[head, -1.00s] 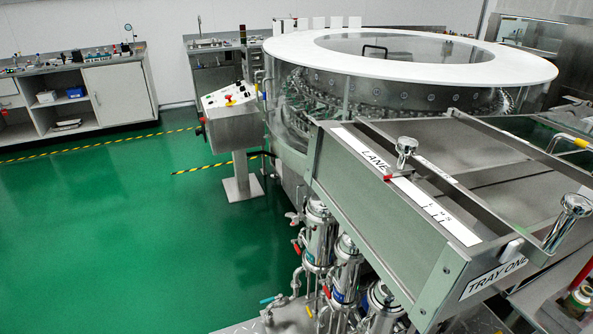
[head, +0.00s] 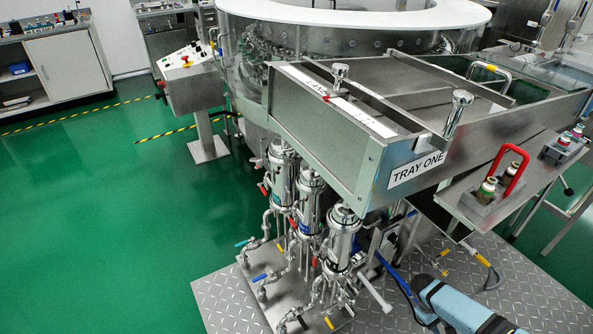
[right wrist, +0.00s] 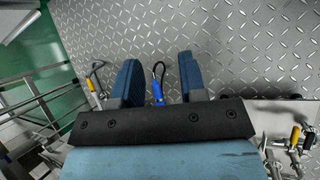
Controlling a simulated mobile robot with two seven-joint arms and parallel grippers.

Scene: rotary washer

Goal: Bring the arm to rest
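My right arm comes in from the bottom right of the head view, pale blue, with its gripper (head: 416,294) low over the metal floor plate. In the right wrist view the two dark blue fingers of the right gripper (right wrist: 158,64) stand apart, with no object clearly held between them. A blue piece with a thin black loop (right wrist: 158,88) shows in the gap; I cannot tell how far below the fingers it is. My left gripper is not in view.
The TRAY ONE infeed tray (head: 385,155) and rotary washer (head: 350,45) stand above and behind the gripper. Steel filter housings (head: 310,200) with valves stand to its left. A rack with a red handle (head: 510,175) is at right. The diamond plate (head: 235,300) lies below; green floor is clear at left.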

